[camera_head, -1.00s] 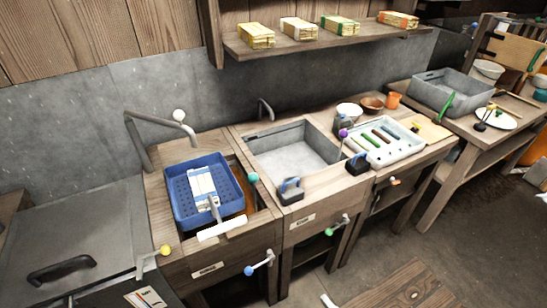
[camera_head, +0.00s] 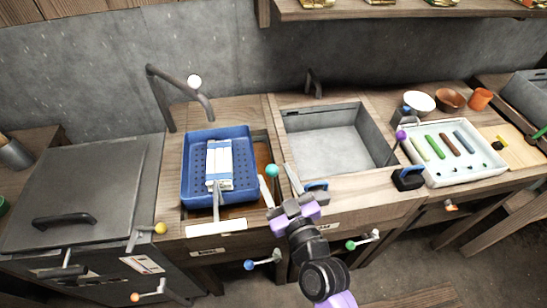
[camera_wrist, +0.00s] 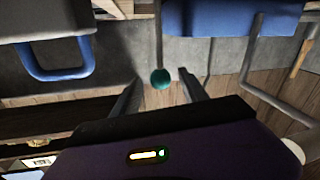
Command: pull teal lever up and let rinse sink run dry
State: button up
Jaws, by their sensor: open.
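The teal lever's round knob (camera_head: 272,171) stands at the right edge of the left basin. My gripper (camera_head: 277,184) is open at the knob's near side, fingers pointing at it. In the wrist view the knob (camera_wrist: 160,78) shows between the two fingertips (camera_wrist: 160,84); I cannot tell whether it is within their reach, and neither finger visibly touches it. A blue perforated basket (camera_head: 188,178) with a white-and-blue block covers most of the left basin; brown shows beside it. The right basin (camera_head: 335,140) is grey and looks empty. I cannot read which basin is labelled rinse.
A blue-handled tool (camera_head: 317,186) lies just right of my gripper, and a dark one (camera_head: 408,178) further right. A purple knob (camera_head: 401,135) stands by the white tray (camera_head: 470,178). A bent tap (camera_head: 158,95) rises behind the basket. Blue (camera_head: 250,265) and green (camera_head: 351,245) knobs project below.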

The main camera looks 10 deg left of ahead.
jog(key=x, duration=0.5)
jog(key=shift+w+a, duration=0.2)
jog(key=shift+w, duration=0.15)
grip_shut()
dwell(1.2)
